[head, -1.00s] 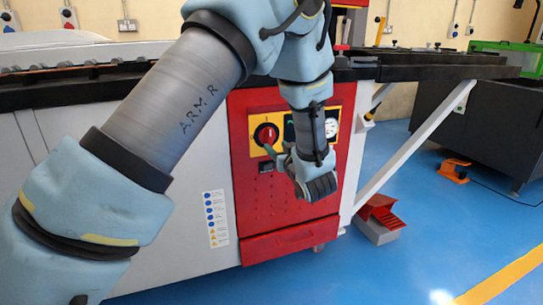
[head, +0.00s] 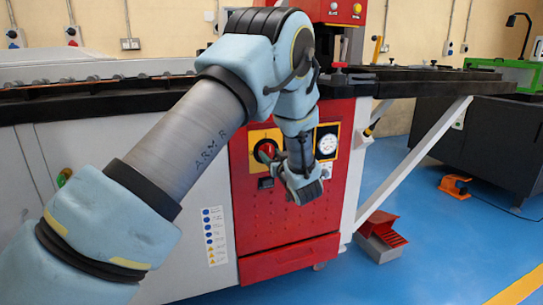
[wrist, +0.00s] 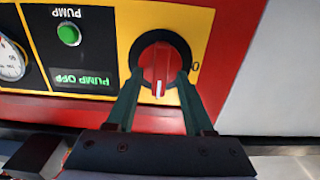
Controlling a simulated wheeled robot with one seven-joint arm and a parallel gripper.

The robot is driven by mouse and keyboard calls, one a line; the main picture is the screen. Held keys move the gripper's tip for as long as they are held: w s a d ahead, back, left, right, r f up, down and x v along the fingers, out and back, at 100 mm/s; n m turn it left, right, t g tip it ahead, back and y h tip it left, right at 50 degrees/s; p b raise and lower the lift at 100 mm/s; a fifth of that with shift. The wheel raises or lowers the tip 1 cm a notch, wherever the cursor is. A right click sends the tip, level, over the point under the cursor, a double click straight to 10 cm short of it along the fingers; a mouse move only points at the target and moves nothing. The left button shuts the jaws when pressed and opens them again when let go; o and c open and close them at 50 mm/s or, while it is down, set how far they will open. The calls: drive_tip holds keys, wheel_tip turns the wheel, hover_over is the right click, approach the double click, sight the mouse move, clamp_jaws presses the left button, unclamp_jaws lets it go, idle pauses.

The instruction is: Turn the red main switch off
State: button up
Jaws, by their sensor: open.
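The red main switch (wrist: 156,64) is a rotary knob on a black round base in a yellow plate. In the wrist view its white mark points down the picture, and a "0" is printed to its right. In the head view the switch (head: 267,150) sits on the red cabinet front, its handle about upright and partly covered by my gripper. My gripper (wrist: 160,80) is open. Its two green fingers reach to either side of the knob's lower part; I cannot tell whether they touch it. In the head view my gripper (head: 272,158) is right at the switch.
A green pump button (wrist: 69,34) and a "PUMP OFF" label are beside the switch in the wrist view. A white gauge (head: 327,144) is right of the switch. The black machine bed (head: 420,82) juts out above right, with a white diagonal brace (head: 415,165) below.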

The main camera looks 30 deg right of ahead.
drive_tip(key=shift+w, duration=0.1)
clamp_jaws()
idle(0.4)
